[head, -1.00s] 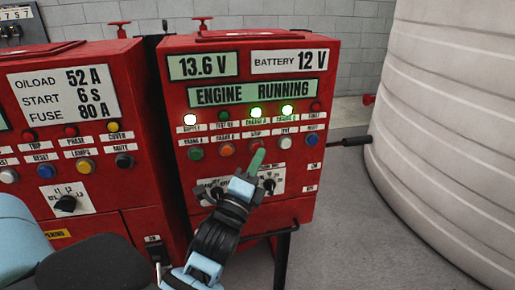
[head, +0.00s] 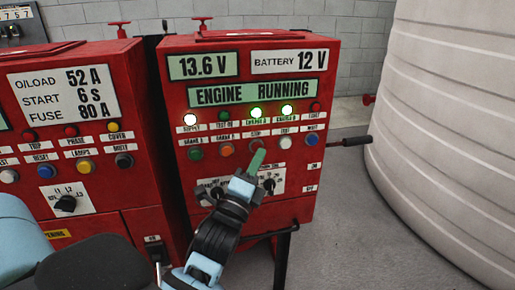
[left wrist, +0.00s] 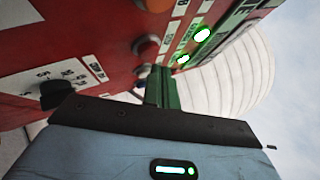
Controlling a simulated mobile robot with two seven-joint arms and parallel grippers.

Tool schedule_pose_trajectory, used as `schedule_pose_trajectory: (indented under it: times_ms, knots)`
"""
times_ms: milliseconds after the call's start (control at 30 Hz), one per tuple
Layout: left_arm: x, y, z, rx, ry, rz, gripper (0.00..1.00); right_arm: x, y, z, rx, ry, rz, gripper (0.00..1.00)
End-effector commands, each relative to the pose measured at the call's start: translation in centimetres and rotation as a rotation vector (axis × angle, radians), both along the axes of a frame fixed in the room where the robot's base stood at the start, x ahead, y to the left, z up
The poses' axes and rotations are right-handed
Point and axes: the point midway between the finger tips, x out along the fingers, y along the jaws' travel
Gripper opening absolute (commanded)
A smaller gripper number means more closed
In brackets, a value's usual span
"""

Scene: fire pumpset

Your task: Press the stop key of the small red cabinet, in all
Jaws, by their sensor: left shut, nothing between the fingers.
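The small red cabinet (head: 241,115) stands right of centre in the head view. Its display reads ENGINE RUNNING (head: 253,92), with 13.6 V and BATTERY 12 V above. The stop label (head: 256,134) is in the middle of the lower row, and the stop key beneath it is largely hidden by my fingertips. My left gripper (head: 258,158) is shut and empty, its green fingers pointing up at that key. In the left wrist view the green fingers (left wrist: 163,90) reach close to the cabinet face. Contact with the key cannot be told. My right gripper is not in view.
Green (head: 195,154), orange (head: 227,150), white (head: 286,142) and blue (head: 312,140) keys flank the stop key. Two green lamps (head: 257,113) are lit. A wider red cabinet (head: 105,190) stands left; a pale ribbed tank (head: 455,120) stands right.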

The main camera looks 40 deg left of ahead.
Motion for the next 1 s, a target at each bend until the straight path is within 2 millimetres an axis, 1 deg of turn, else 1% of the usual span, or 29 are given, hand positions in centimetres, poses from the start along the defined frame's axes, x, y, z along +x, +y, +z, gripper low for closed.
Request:
schedule_pose_trajectory:
  times_ms: [300,1000]
  knots:
    - [0.52,0.63,0.09,0.0,-0.001,0.001,0.0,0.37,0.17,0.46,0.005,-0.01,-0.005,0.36]
    - [0.77,0.89,0.03,0.002,-0.001,0.001,0.0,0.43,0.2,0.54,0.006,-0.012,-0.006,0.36]
